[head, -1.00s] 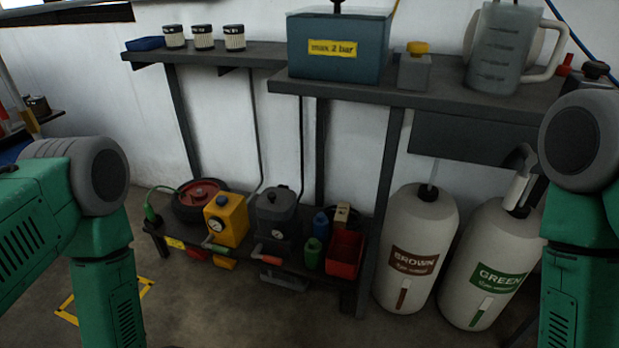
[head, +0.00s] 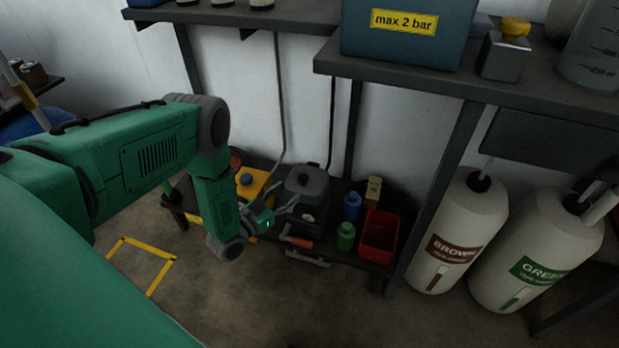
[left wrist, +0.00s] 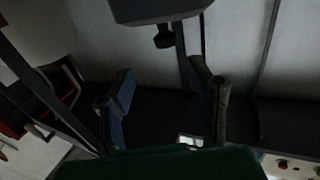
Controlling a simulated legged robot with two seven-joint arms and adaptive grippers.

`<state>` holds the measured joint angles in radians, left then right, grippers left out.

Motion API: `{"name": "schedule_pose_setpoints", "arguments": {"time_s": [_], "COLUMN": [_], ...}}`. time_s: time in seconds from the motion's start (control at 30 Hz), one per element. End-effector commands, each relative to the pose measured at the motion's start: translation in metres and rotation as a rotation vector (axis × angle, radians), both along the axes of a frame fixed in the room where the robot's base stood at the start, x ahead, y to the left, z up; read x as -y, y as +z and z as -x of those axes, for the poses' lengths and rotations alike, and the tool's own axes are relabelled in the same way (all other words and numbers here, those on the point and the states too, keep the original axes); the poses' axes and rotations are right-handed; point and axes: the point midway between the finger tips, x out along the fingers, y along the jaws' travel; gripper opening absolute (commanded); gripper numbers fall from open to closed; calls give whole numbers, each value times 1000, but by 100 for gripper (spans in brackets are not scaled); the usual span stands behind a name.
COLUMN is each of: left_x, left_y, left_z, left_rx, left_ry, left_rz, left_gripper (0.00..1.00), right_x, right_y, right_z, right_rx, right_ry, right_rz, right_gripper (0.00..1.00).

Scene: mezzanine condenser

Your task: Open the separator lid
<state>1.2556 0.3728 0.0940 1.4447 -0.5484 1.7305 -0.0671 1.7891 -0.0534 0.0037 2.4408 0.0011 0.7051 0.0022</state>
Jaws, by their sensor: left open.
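A dark grey canister (head: 309,199) stands on the low shelf, with a grey lid (head: 305,181) on top that looks closed. I take it to be the separator, but no label confirms this. My left gripper (head: 283,208) is in front and to the left of the canister, below its lid. It is open and seems empty; I cannot tell if it touches anything. In the left wrist view, its two fingers (left wrist: 158,82) are spread apart, with a dark grey body above and beyond them that I cannot identify surely. My right gripper is not in view.
A yellow unit (head: 250,183) is left of the canister, partly behind my arm. Blue (head: 352,206) and green (head: 346,237) bottles and a red bin (head: 379,236) are right of it. The upper shelf (head: 425,78) holds a blue-grey box (head: 405,45) marked "max 2 bar".

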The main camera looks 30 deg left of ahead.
Motion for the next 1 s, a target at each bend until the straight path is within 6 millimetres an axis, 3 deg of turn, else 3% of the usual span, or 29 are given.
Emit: {"name": "schedule_pose_setpoints", "arguments": {"time_s": [0.2,0.4,0.83,0.87,1.0], "left_x": [6,13,12,12,12], "left_y": [-3,-1,-1,-1,-1], "left_z": [-47,-75,-86,-86,-86], "left_rx": [3,2,-2,-2,-2], "left_ry": [0,1,1,1,1], "left_rz": [1,-4,1,1,-1], "left_gripper": [48,48,48,44,0], "right_x": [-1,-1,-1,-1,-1], "right_y": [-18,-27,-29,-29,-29], "right_z": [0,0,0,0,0], "right_rx": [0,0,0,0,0], "right_ry": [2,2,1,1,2], "right_rz": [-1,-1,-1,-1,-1], "right_gripper": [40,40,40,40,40]}}
